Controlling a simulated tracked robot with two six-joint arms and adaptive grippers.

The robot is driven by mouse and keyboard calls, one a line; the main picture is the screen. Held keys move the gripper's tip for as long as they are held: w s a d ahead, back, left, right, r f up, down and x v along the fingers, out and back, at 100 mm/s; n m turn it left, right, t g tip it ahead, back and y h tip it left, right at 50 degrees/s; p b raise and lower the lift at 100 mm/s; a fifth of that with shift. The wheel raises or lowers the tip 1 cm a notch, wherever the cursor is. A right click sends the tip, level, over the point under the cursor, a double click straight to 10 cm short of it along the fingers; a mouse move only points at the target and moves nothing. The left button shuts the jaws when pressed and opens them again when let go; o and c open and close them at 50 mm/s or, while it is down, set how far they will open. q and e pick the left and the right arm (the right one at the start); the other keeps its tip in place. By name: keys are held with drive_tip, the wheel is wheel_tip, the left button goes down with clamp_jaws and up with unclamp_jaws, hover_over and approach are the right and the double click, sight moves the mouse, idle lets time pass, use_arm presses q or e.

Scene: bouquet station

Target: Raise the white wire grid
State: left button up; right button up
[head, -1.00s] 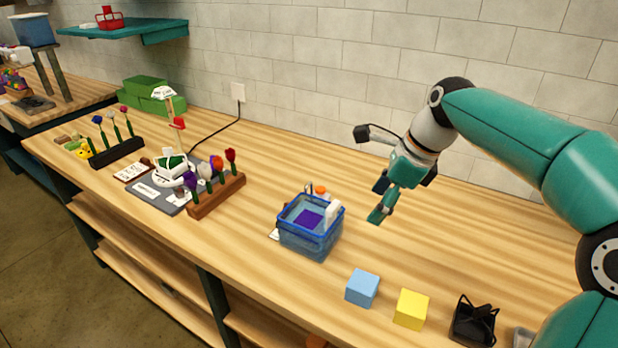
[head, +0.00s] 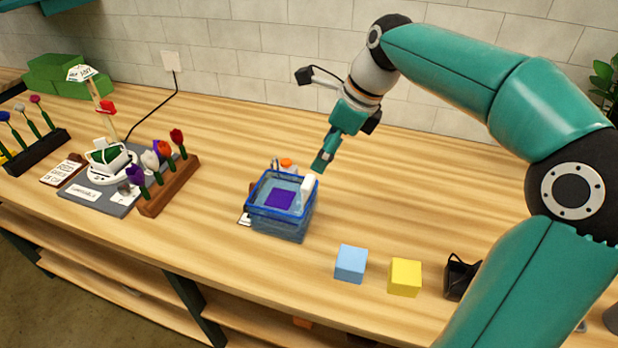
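I cannot make out a white wire grid for certain. A clear blue-rimmed tub (head: 283,222) stands on the bench in the middle, with a purple square (head: 280,198) inside it. A small white piece (head: 308,188) sits at the tub's right rim; its shape is too small to tell. My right gripper (head: 321,163) points down, above and just behind the tub's right back corner in the picture, apart from it. Its fingers are seen edge-on, so their opening does not show. My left gripper is not in view.
A blue cube (head: 351,263), a yellow cube (head: 405,277) and a black holder (head: 458,274) stand at the front right. A wooden flower rack (head: 170,190) and a grey mat (head: 107,200) are at the left. The bench between rack and tub is clear.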

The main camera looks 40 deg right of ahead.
sight(308, 181)
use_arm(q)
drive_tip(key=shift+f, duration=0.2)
use_arm(e)
drive_tip(key=x, duration=0.8)
drive_tip(key=shift+a+f, duration=0.1)
drive_tip(key=shift+f, duration=0.15)
